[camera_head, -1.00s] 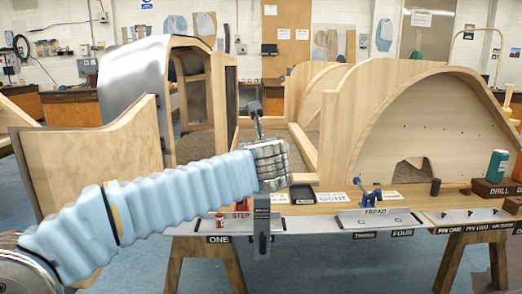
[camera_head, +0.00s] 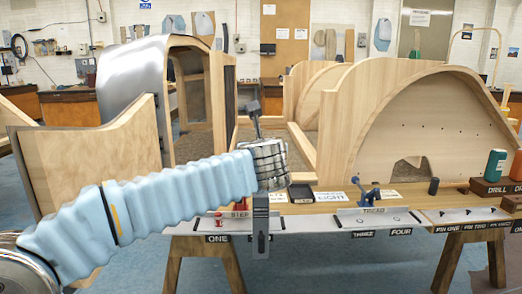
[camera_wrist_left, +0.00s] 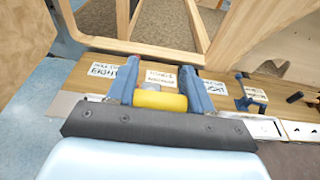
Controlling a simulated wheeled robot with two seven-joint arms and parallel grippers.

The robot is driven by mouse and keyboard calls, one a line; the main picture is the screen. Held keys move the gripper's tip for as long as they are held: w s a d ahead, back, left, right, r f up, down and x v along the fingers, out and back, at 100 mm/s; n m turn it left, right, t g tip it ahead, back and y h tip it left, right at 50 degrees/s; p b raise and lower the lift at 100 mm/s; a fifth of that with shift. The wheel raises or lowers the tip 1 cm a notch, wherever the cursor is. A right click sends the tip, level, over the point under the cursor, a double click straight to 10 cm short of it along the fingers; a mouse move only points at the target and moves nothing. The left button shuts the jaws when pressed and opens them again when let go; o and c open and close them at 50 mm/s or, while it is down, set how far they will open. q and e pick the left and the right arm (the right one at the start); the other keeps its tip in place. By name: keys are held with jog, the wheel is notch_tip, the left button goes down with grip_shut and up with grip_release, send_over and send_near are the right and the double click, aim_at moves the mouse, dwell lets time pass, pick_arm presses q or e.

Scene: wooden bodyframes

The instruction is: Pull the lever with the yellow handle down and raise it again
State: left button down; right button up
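The yellow handle (camera_wrist_left: 160,101) is a short cylinder lying crosswise between the two blue fingers of my left gripper (camera_wrist_left: 163,88) in the left wrist view. It sits close to the dark palm plate. The handle fills the space between the fingers, but I cannot tell whether they press on its ends. In the head view my left gripper (camera_head: 268,163) is at the front edge of the bench, and its own wrist hides the handle and most of the lever. My right gripper is not in view.
The bench (camera_head: 310,225) has labelled grey plates along its front. A blue clamp (camera_head: 368,192) and a black tray (camera_head: 301,193) are to the right of my gripper. Wooden body frames (camera_head: 420,125) stand behind. A green bottle (camera_head: 496,164) stands far right.

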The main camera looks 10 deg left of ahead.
pick_arm(q)
jog(key=c, duration=0.8)
grip_release()
jog(key=shift+w+a+f, duration=0.15)
jog(key=shift+w+f, duration=0.05)
jog(key=shift+f, duration=0.35)
jog(key=shift+o, duration=1.4)
jog(key=shift+w, duration=0.2)
jog(key=shift+s+r, duration=0.3)
jog(key=b+v, duration=0.1)
jog(key=v, duration=1.2)
jog(key=shift+s+b, duration=0.2)
jog(key=shift+b, duration=0.15)
